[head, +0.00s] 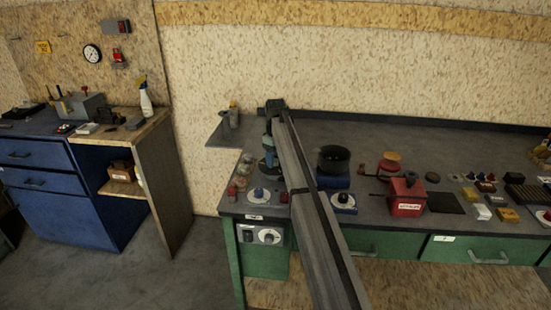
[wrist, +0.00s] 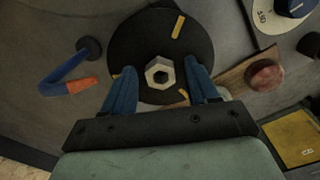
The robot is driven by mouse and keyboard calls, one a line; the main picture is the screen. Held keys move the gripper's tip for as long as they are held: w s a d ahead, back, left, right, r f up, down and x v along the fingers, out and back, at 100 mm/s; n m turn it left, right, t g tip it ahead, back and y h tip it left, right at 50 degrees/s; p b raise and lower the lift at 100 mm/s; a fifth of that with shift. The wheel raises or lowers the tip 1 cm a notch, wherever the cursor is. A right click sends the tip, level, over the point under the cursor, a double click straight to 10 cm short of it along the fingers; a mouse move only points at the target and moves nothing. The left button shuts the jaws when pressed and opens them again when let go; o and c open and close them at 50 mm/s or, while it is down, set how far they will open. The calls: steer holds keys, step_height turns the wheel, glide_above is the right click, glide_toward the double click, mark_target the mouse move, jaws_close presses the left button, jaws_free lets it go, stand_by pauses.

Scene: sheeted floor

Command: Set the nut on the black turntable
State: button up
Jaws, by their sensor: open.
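In the wrist view the black turntable (wrist: 124,40) is a dark round disc with yellow marks. The light metal hex nut (wrist: 151,77) with a dark hole lies over the disc, close to its middle, and appears to rest flat on it. My gripper (wrist: 160,69) is open, with one blue finger on each side of the nut and a visible gap on both sides. In the head view my gripper (head: 269,154) is low over the left part of the bench. The nut cannot be made out there, and my arm hides part of that area.
A blue and orange hooked item (wrist: 68,76) lies left of the disc. A red knob (wrist: 266,75) on a wooden strip, a dial with a blue knob (wrist: 294,8) and a yellow block (wrist: 293,143) are at the right. A red box (head: 405,194) stands further right on the bench.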

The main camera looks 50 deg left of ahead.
step_height(320, 180, up, 12)
steer(key=shift+r, duration=0.15)
stand_by(0.5)
